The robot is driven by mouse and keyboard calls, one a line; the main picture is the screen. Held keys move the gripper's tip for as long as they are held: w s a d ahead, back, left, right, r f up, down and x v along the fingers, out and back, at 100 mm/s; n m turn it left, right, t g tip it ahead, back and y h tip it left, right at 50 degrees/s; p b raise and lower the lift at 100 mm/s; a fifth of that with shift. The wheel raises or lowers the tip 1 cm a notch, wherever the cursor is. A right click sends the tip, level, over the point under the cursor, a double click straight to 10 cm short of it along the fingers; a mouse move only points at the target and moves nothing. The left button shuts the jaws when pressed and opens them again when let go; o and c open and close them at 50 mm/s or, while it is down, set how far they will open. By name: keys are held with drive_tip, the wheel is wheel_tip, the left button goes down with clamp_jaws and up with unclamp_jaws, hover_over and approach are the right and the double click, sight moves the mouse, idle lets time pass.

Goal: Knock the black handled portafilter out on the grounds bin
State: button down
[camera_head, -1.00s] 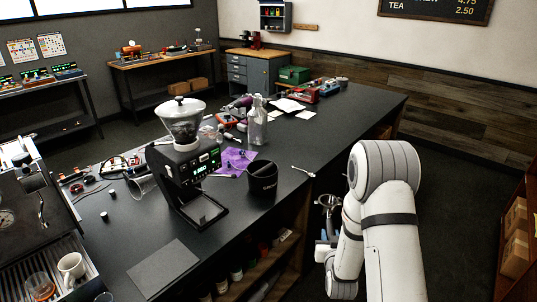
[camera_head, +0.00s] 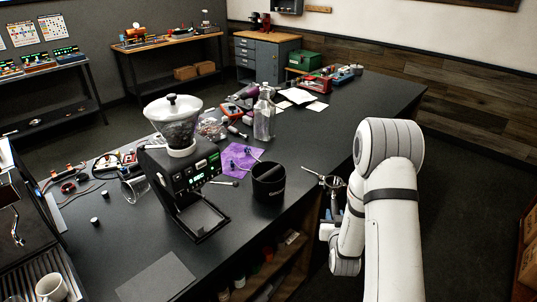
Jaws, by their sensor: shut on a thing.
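The grounds bin (camera_head: 268,186) is a black round tub with a bar across its open top. It stands on the dark counter to the right of the grinder. My gripper (camera_head: 334,212) is at the counter's right edge, right of the bin and apart from it, partly hidden by my white arm. It is shut on the portafilter (camera_head: 332,183), whose metal head shows above the jaws. Its black handle is mostly hidden by the jaws and arm, and I cannot tell its exact tilt.
The grinder (camera_head: 180,150) with its clear hopper stands left of the bin. A spoon (camera_head: 312,172) is near the counter edge. The counter (camera_head: 345,125) beyond is fairly clear.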

drive_tip(key=shift+w+a+r, duration=0.1)
drive_tip(key=shift+a, duration=0.2)
drive_tip(key=w+a+r+m+t+y+b, duration=0.3)
drive_tip(key=a+r+m+y+b, duration=0.65)
drive_tip(key=a+r+m, duration=1.1)
wheel_tip(320, 180, down, 7)
drive_tip(key=g+b, duration=0.1)
drive_tip(key=b, duration=0.1)
drive_tip(key=shift+w+y, duration=0.3)
drive_tip(key=shift+y, duration=0.15)
drive_tip(key=shift+m, duration=0.25)
